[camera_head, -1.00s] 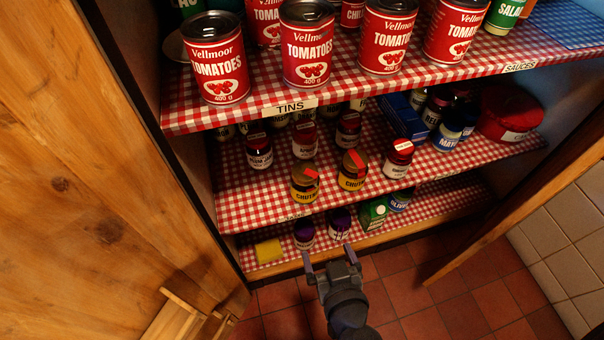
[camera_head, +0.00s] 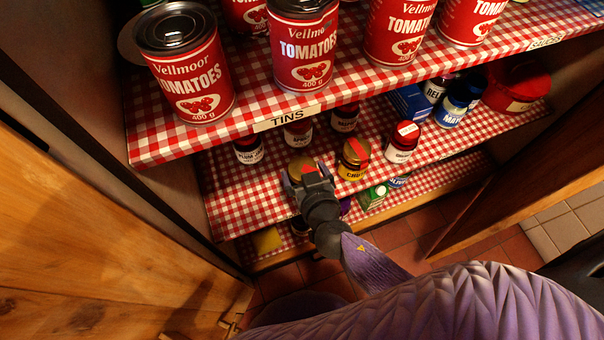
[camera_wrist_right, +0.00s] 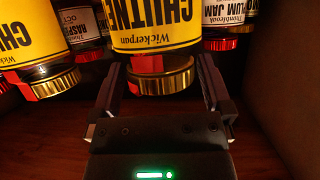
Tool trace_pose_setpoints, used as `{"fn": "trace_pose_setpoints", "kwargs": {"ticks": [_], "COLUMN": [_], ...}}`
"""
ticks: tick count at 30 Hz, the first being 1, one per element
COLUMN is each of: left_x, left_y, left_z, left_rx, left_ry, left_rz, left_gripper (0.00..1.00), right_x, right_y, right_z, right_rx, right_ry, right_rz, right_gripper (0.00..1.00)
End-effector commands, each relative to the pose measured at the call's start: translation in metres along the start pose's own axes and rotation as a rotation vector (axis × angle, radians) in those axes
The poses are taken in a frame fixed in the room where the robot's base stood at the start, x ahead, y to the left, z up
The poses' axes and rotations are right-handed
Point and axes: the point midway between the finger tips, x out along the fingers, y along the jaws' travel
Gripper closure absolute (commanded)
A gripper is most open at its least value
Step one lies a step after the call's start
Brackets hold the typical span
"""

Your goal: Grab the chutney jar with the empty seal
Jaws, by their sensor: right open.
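Two chutney jars with yellow labels and gold lids stand side by side at the front of the middle shelf. The left chutney jar (camera_head: 299,163) is partly hidden by my right gripper (camera_head: 306,177). The right chutney jar (camera_head: 353,158) has a red seal strip over its lid. In the wrist view, which shows the jars upside down, the near chutney jar (camera_wrist_right: 157,35) is between the open fingers of my right gripper (camera_wrist_right: 160,78). A red strip shows by its lid; I cannot read any marking. The other chutney jar (camera_wrist_right: 30,35) is at the left. My left gripper is out of view.
Jam jars (camera_head: 248,149) stand close behind, and a red-lidded jar (camera_head: 403,142) stands to the right. The shelf above, with large tomato tins (camera_head: 186,65), overhangs the jars. A yellow block (camera_head: 266,240) lies on the bottom shelf. Wooden doors flank the cupboard.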

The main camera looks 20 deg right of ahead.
Motion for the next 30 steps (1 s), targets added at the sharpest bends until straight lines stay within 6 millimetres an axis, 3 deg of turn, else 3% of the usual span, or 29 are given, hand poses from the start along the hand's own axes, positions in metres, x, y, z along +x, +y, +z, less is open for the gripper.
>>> {"fn": "trace_pose_setpoints", "kwargs": {"ticks": [3, 10, 22, 28, 30], "left_x": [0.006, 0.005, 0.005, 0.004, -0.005], "left_y": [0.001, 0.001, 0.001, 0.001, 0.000], "left_z": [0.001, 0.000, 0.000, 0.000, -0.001], "left_rx": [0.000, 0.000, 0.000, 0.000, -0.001], "left_ry": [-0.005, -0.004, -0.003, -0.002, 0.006], "left_rz": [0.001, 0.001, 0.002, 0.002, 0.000], "left_gripper": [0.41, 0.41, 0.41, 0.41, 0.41], "right_x": [0.016, 0.017, 0.017, 0.017, 0.012], "right_y": [0.000, -0.001, -0.001, -0.001, -0.001], "right_z": [0.003, 0.001, 0.001, -0.001, -0.012], "right_rx": [-0.002, 0.000, 0.001, 0.001, 0.004], "right_ry": [-0.001, -0.001, -0.001, 0.000, 0.003], "right_rz": [0.000, -0.001, 0.000, 0.000, 0.000], "right_gripper": [0.00, 0.02, 0.86, 0.86, 0.86]}}
